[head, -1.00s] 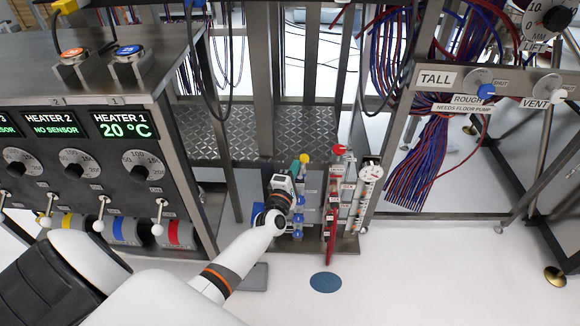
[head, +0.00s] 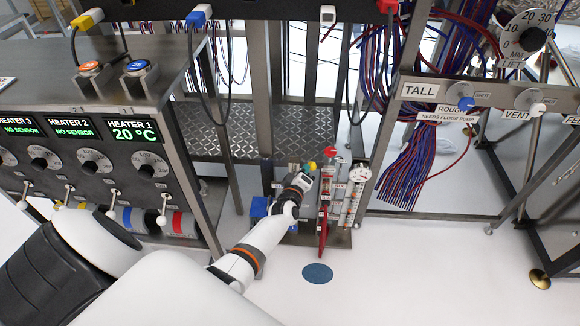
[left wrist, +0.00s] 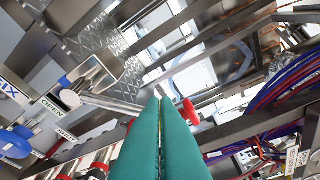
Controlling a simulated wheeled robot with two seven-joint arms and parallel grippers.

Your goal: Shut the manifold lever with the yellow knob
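The yellow knob (head: 312,166) shows at the top of the manifold on the low rack, close left of the red round knob (head: 331,150). My left gripper (head: 306,169) has its teal fingertips right at the yellow knob's left side, seemingly touching it. In the left wrist view its two teal fingers (left wrist: 160,135) lie side by side with only a thin gap, and I see no knob held between them. The yellow knob's lever is mostly hidden by the gripper. A red knob (left wrist: 190,112) shows just right of the fingertips there. My right gripper is not in view.
The heater cabinet (head: 180,150) is to the left. OPEN (left wrist: 52,106) and SHUT (left wrist: 66,135) labels show in the left wrist view.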

